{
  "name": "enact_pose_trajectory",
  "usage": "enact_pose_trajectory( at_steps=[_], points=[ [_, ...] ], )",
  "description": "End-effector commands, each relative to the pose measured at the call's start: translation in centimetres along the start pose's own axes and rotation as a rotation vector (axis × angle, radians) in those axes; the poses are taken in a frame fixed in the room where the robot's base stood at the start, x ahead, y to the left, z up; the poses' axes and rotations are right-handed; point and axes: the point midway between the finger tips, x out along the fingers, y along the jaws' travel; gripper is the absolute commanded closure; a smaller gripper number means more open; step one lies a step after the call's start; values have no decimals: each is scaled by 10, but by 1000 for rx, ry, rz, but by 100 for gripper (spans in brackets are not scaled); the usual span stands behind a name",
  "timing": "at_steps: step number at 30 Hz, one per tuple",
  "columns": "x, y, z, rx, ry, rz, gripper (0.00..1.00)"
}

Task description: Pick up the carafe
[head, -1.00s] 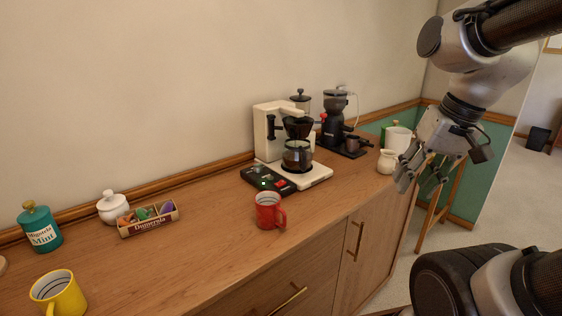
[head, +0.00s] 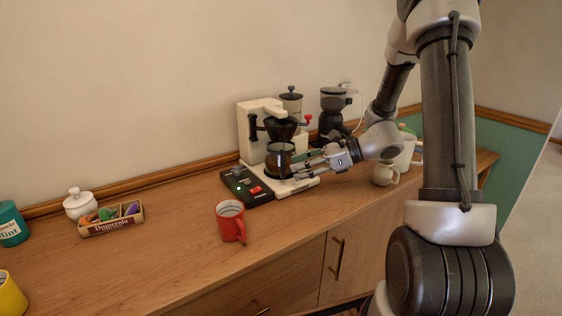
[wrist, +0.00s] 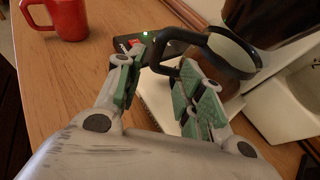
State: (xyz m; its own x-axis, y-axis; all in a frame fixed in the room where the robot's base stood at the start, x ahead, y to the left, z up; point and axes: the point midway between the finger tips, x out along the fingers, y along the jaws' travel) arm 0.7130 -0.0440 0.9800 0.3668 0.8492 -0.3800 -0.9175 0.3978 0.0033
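The carafe (head: 278,158) is a glass pot with a dark handle, and it sits on the plate of the white coffee maker (head: 249,133). In the wrist view the carafe (wrist: 232,55) is at the upper right, with its black handle (wrist: 172,42) reaching toward the fingertips. My gripper (head: 303,163) is just right of the carafe. In the wrist view my gripper (wrist: 163,82) is open, with one finger on each side of the handle's near end. I cannot tell whether either finger touches it. My fingers partly hide the carafe's right side in the head view.
A red mug (head: 230,222) stands in front of the coffee maker. A dark grinder (head: 333,113) is behind, and a small cream jug (head: 385,173) is to the right. A box of colourful packets (head: 110,220) and a white sugar pot (head: 79,203) are left.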

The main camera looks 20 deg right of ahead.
Motion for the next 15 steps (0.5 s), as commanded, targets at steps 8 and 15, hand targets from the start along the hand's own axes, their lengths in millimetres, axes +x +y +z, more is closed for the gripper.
enact_pose_trajectory(
  at_steps=[8,15],
  points=[
    [41,8,3,-2,3,5,62],
    [59,7,3,-4,3,2,62]
  ],
)
